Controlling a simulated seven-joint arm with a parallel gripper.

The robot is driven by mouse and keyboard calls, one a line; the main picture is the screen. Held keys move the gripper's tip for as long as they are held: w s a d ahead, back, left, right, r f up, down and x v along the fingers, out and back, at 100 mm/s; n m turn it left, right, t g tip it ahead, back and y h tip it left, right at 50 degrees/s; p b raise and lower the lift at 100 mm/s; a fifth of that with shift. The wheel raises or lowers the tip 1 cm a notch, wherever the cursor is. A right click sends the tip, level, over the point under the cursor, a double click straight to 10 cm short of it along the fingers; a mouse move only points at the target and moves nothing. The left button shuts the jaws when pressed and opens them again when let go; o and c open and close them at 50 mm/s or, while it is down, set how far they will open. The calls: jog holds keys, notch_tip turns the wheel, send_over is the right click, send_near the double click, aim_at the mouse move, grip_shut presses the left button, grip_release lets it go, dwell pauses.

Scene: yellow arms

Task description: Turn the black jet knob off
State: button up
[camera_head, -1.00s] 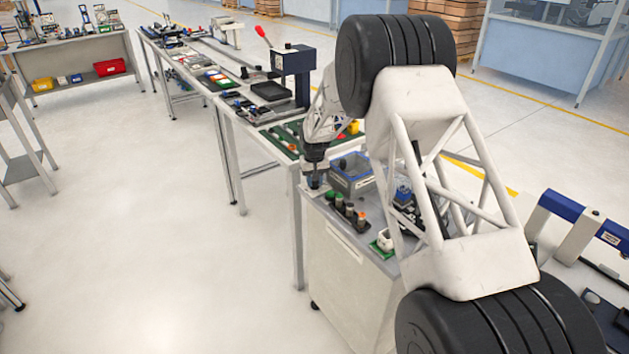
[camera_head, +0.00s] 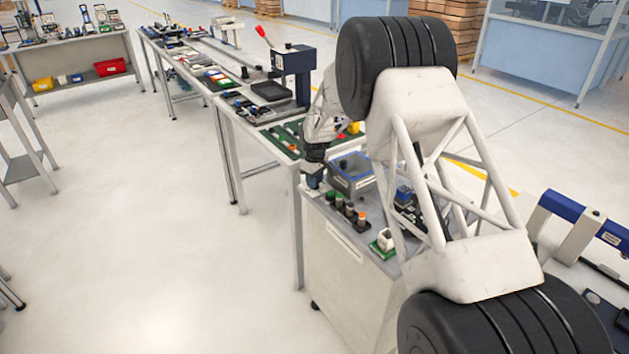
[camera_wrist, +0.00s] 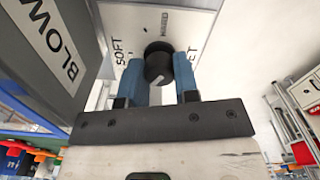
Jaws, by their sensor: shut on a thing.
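The black jet knob (camera_wrist: 158,66) is on a white panel (camera_wrist: 118,45) in the wrist view, with a pale pointer line on its face. The panel's lettering reads "SOFT" on the left, "HARD" at the top and a partly hidden word ending in "ET" on the right. My gripper (camera_wrist: 159,80) has its two blue fingers on either side of the knob and is shut on it. In the head view my gripper (camera_head: 314,180) is small, at the left end of the near cart, and the knob cannot be made out there.
A dark box marked "BLOW" (camera_wrist: 55,50) stands close on the left in the wrist view. On the cart (camera_head: 345,250) are a blue-rimmed grey box (camera_head: 352,180), a row of coloured buttons (camera_head: 346,210) and a small white item on a green base (camera_head: 385,240).

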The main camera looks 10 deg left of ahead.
dwell(0.3)
jog(key=o, duration=0.9)
jog(key=shift+r, duration=0.15)
jog(key=shift+r, duration=3.75)
jog(key=shift+r, duration=0.1)
